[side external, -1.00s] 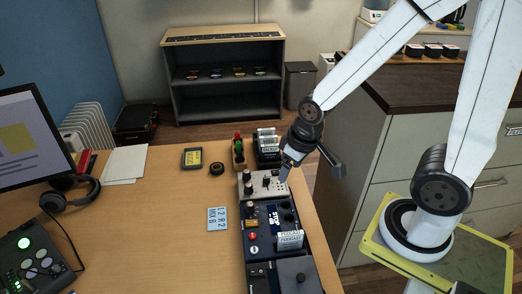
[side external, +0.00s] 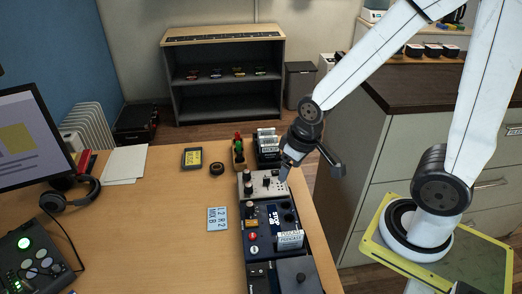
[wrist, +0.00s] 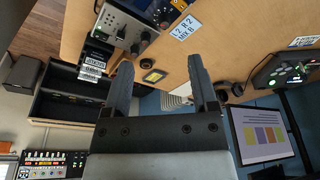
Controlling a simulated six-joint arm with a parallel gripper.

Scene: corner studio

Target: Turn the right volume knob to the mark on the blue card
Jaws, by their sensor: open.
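The blue card (side external: 217,218), with lettering that looks like L2 R2 MIX B, lies flat on the desk left of the devices. It also shows in the wrist view (wrist: 182,26). A silver box (side external: 262,190) with dark knobs stands near the desk's right edge. Two of its knobs (wrist: 140,42) show in the wrist view; I cannot tell which is the right volume knob, nor read its setting. My gripper (side external: 285,168) is by the box's right rear side. In the wrist view its fingers (wrist: 160,72) are apart with nothing between them.
A dark blue device (side external: 262,222) with a small white sign stands in front of the silver box. A yellow-and-black item (side external: 192,157) and a black ring (side external: 217,168) lie on the desk.

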